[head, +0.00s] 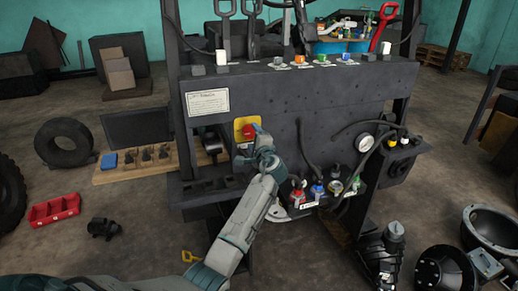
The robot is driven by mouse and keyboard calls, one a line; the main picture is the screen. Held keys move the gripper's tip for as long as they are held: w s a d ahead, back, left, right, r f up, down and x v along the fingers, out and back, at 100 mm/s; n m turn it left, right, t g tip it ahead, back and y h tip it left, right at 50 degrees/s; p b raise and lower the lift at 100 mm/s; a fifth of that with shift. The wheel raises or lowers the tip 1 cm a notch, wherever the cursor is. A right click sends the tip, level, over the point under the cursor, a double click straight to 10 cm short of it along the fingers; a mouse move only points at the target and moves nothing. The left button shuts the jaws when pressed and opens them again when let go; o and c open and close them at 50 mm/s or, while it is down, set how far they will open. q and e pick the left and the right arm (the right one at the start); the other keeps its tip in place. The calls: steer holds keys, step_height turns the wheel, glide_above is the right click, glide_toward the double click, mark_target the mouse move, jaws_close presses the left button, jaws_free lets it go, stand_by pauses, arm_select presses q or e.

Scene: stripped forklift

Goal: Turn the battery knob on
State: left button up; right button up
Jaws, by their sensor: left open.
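The battery knob (248,131) is red and sits on a yellow plate on the front of the dark grey forklift body (320,106). My left arm reaches up from the bottom left. My left gripper (256,135) is open, right at the knob and partly in front of its right side. I cannot tell whether the fingers touch the knob or are around it. The lower part of the yellow plate is partly covered by the gripper. My right gripper is not in view.
Coloured valves or connectors (318,190) and hoses stand right of my arm. A round gauge (365,142) is on the panel. A red bin (54,211), a tyre (64,143) and a wooden board (133,167) lie on the floor left. Large black parts (446,268) lie at lower right.

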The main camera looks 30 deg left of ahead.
arm_select(q)
steer(key=b+v, duration=0.1)
steer(key=v, duration=0.7)
steer(key=shift+b, duration=0.4)
steer(key=s+d+f+g+h, duration=0.1)
steer(key=s+f+h, duration=0.1)
steer(key=f, duration=1)
steer(key=s+d+f+h, duration=0.2)
steer(key=s+f+h, duration=0.1)
steer(key=f, duration=1)
steer(key=s+d+f+g+h, duration=0.1)
steer(key=s+f+h, duration=0.1)
steer(key=f, duration=1)
steer(key=s+d+f+n+g+h, duration=0.2)
steer(key=s+d+f+g+h, duration=0.1)
steer(key=s+f, duration=1.55)
steer(key=s+f+n+g+h, duration=0.1)
steer(key=s+f, duration=0.5)
steer(key=s, duration=0.7)
steer(key=s+d+f+n+g+h, duration=0.1)
steer(key=s+f+n, duration=0.3)
steer(key=s, duration=0.8)
steer(key=s+d+f+n+g+h, duration=0.1)
steer(key=s+f+n+g, duration=0.1)
steer(key=s+f, duration=0.5)
steer(key=s+g, duration=0.1)
steer(key=s, duration=0.5)
steer(key=shift+s+f+n, duration=0.3)
steer(key=shift+s+f, duration=0.05)
steer(key=shift+s, duration=0.05)
